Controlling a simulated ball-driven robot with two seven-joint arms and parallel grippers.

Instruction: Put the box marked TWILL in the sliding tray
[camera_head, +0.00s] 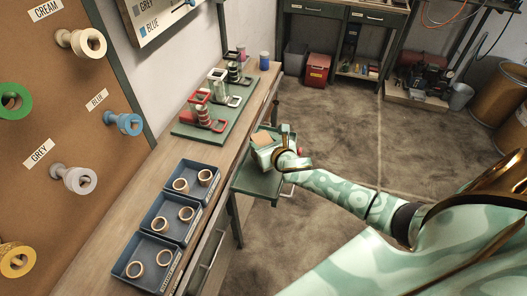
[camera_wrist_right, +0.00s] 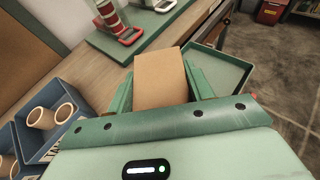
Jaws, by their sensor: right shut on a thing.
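My right gripper (camera_head: 270,148) is shut on a plain brown cardboard box (camera_head: 261,138). In the wrist view the box (camera_wrist_right: 161,80) sits between the two green fingers (camera_wrist_right: 160,88); no marking on it can be read. The green sliding tray (camera_head: 258,188) sticks out from the bench's right side, below the gripper. In the wrist view the tray (camera_wrist_right: 232,76) lies beyond and to the right of the box, and the part that shows is empty. The box is above the tray's far part in the head view. My left gripper is not in view.
Three blue bins (camera_head: 155,250) with tan rings stand on the wooden bench (camera_head: 100,245). A green board (camera_head: 214,128) with red and dark winding stands is farther back. A pegboard (camera_head: 55,130) with spools is at left. The floor right of the bench is clear.

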